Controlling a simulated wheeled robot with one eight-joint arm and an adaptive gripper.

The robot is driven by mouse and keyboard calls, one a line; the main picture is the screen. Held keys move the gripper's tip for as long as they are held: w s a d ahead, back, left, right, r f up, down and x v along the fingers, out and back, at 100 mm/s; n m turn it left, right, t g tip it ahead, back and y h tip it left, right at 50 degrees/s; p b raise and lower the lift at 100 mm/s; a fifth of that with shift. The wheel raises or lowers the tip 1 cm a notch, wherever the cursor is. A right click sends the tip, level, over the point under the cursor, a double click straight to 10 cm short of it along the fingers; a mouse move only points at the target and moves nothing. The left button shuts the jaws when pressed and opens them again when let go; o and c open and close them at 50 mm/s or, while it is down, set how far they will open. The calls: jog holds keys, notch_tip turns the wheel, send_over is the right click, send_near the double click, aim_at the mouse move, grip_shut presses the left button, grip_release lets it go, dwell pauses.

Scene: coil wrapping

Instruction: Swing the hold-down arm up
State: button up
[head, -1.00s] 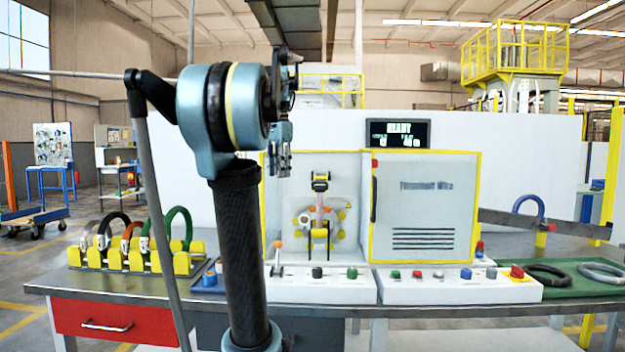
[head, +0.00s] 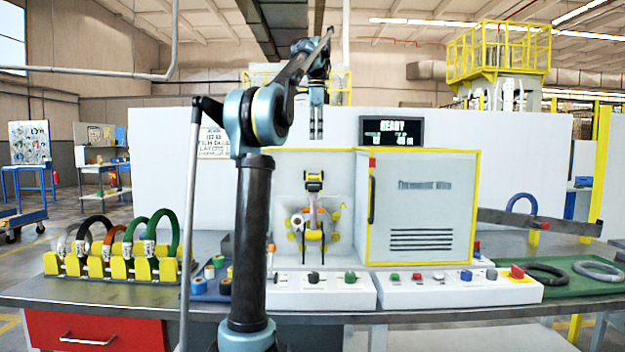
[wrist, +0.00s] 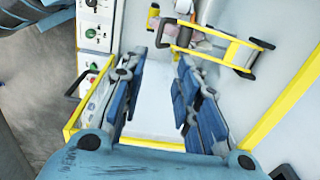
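The hold-down arm appears to be the upright yellow-and-black part (head: 314,205) in the open bay of the wrapping machine, with a black piece at its top. In the wrist view a yellow frame with black ends (wrist: 222,50), likely the same arm, lies beyond the fingertips, up and to the right. My gripper (head: 316,136) points down above the bay in the head view, apart from the arm. In the wrist view the two blue fingers of my gripper (wrist: 163,62) stand apart with nothing between them.
A grey cabinet door with a yellow frame (head: 420,205) stands right of the bay. Control boxes with buttons (head: 455,286) line the front. A yellow rack with several coils (head: 112,268) is at left, a green tray (head: 572,288) at right. The display (head: 391,131) reads READY.

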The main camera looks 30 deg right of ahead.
jog(key=f, duration=1.6)
jog(key=shift+w, duration=0.3)
jog(key=shift+c, duration=0.3)
grip_shut()
